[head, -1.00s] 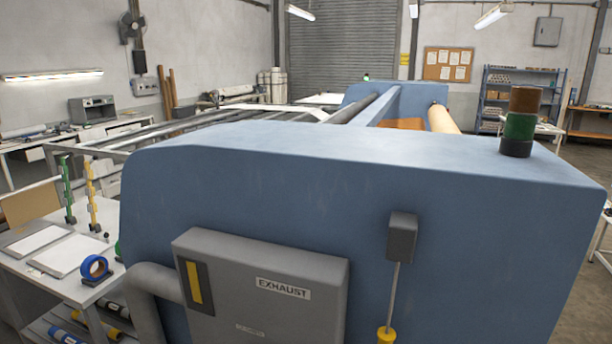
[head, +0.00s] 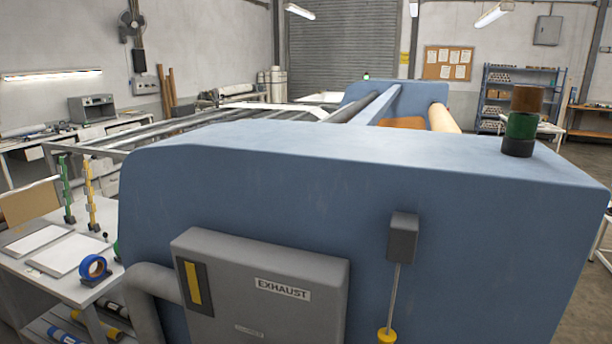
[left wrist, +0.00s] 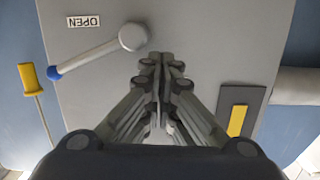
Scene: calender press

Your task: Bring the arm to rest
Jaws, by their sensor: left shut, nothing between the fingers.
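My left gripper (left wrist: 160,62) shows in the left wrist view, its fingers closed together with nothing between them. It is in front of the face of a grey box (left wrist: 205,40). A lever (left wrist: 92,55) with a silver hub and a blue tip is on that face, up and left of the fingertips, apart from them. An upside-down OPEN label (left wrist: 84,21) sits beside the hub. The head view shows the grey box marked EXHAUST (head: 225,290); the lever is out of that frame. Neither gripper shows in the head view.
A pull rod's yellow handle (head: 387,335) hangs right of the box and also shows in the left wrist view (left wrist: 28,78). A grey pipe (head: 150,290) leaves the box's left side. The large blue machine housing (head: 490,240) fills the front. A side table (head: 30,268) stands left.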

